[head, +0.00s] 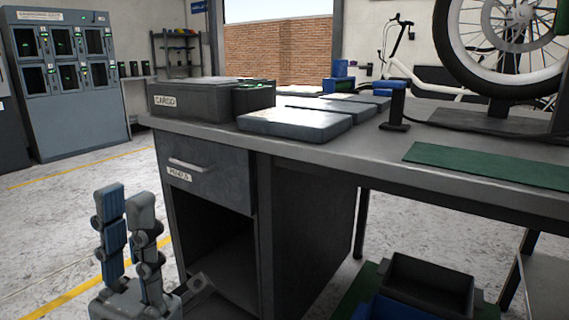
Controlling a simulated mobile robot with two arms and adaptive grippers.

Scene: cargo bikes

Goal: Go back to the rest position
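My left gripper (125,200) is in the lower left of the head view, with its two fingers pointing up. The fingers stand apart with a gap between them and nothing in it. It is in front and to the left of the grey workbench (450,185), clear of the bench's drawer (205,172). My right gripper is not in view.
A dark cargo box (190,101) and flat grey cases (295,123) lie on the bench. A bike wheel (510,50) stands at the right. Dark bins (430,282) are below the bench. The floor (60,215) at left is open before the lockers (70,85).

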